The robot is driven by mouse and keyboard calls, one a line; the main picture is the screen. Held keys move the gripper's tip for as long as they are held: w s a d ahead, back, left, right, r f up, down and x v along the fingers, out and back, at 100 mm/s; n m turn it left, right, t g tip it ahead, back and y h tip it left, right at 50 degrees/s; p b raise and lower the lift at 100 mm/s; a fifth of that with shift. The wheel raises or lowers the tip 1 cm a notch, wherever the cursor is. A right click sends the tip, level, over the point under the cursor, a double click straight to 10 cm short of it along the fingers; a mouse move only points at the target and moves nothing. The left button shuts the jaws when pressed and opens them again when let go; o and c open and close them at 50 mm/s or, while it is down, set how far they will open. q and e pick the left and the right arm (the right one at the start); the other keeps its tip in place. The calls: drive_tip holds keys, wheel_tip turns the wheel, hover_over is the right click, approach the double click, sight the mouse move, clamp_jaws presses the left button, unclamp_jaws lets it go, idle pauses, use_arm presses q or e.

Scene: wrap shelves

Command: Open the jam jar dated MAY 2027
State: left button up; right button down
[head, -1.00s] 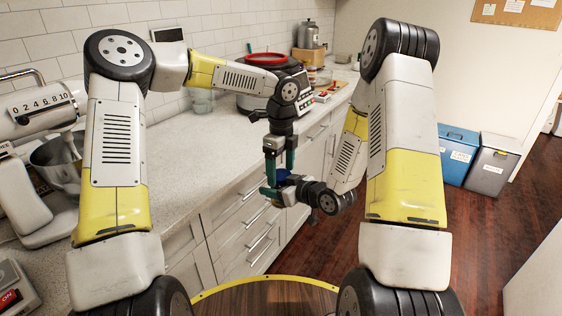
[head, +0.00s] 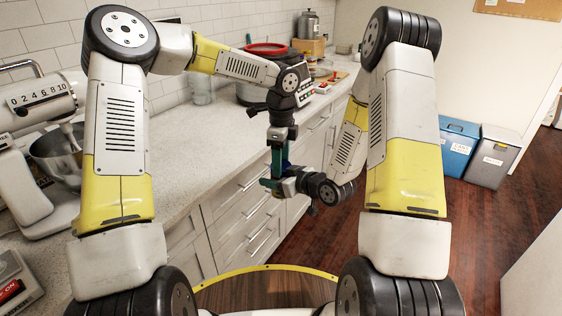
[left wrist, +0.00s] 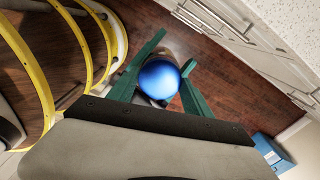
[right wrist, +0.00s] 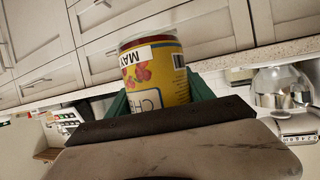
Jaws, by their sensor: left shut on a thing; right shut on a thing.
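The jam jar is held between my two grippers over the floor in front of the counter. Its yellow label (right wrist: 170,72) shows cherries and a white strip reading MAY in the right wrist view; the rest of the date is out of sight. My right gripper (head: 276,185) is shut around the jar's body, its green fingers on either side. My left gripper (head: 278,168) points down from above and is shut on the blue lid (left wrist: 158,80), which sits between its fingers in the left wrist view. In the head view the fingers mostly hide the jar.
The counter (head: 190,150) runs along the left, with white drawers below. A stand mixer (head: 40,110) is at the near left, and a large pot with a red rim (head: 265,50) stands farther back. Blue (head: 458,145) and grey (head: 492,155) bins stand on the open floor at right.

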use_arm(q)
drive_tip(key=o, duration=1.5)
drive_tip(key=shift+o, duration=0.2)
wheel_tip(320, 180, up, 4)
drive_tip(key=shift+r, duration=0.25)
drive_tip(key=shift+c, duration=0.2)
wheel_tip(320, 180, up, 2)
drive_tip(key=shift+d+m, duration=0.1)
drive_tip(key=shift+m, duration=1)
drive_tip(key=shift+r+m, duration=0.45)
drive_tip(key=shift+m, duration=0.05)
wheel_tip(320, 180, down, 8)
drive_tip(key=shift+r, duration=0.25)
